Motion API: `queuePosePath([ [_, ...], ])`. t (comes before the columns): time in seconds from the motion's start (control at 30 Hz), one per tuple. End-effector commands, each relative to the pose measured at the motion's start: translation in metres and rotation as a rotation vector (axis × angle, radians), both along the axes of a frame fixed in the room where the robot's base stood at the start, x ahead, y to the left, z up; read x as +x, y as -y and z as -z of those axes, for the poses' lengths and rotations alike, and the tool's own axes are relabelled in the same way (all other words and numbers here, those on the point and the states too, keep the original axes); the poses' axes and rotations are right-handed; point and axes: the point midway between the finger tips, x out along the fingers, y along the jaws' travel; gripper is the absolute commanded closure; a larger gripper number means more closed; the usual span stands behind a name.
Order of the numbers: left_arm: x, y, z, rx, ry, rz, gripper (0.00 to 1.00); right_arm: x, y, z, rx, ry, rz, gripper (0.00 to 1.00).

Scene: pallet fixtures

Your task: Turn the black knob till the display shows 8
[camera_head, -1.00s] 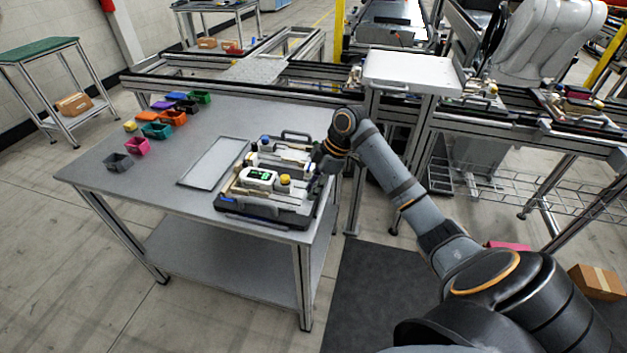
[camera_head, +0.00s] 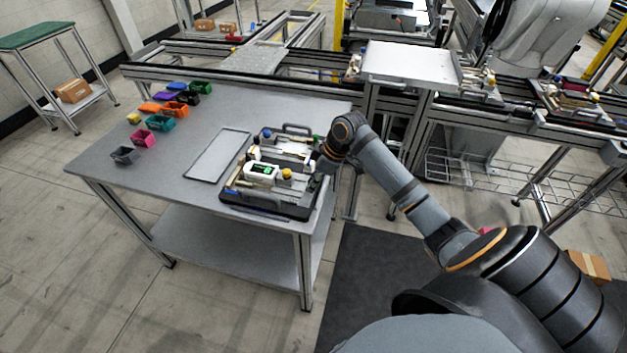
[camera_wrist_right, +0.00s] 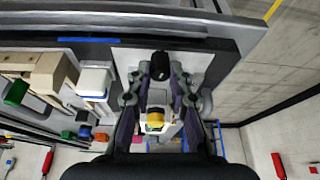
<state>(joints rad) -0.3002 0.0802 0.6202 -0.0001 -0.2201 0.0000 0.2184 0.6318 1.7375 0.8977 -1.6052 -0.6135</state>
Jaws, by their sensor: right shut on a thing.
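The black knob (camera_wrist_right: 160,64) shows between the fingertips of my right gripper (camera_wrist_right: 160,70) in the right wrist view. The fingers are shut on it, one on each side. In the head view my right gripper (camera_head: 322,165) is at the right edge of the fixture pallet (camera_head: 290,208), and the knob is hidden there. The white display unit (camera_head: 262,171) stands on the pallet with a lit green screen; its digit is too small to read. My left gripper is in neither view.
A yellow knob (camera_head: 287,173) sits beside the display, and also shows in the wrist view (camera_wrist_right: 155,121). A flat grey tray (camera_head: 217,156) lies left of the pallet. Several coloured bins (camera_head: 160,123) stand at the table's far left. The front-left table top is clear.

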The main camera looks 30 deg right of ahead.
Motion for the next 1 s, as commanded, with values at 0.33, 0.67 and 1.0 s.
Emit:
queuePosePath([
  [0.33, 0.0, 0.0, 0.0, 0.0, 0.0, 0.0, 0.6, 0.0, 0.0, 0.0, 0.0, 0.0, -0.001, 0.57],
  [0.67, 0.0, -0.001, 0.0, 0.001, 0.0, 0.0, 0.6, -0.002, 0.004, -0.01, -0.004, 0.002, -0.002, 0.57],
  [1.0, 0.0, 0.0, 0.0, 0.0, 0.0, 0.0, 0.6, -0.025, 0.026, -0.083, -0.008, 0.0, -0.001, 0.57],
])
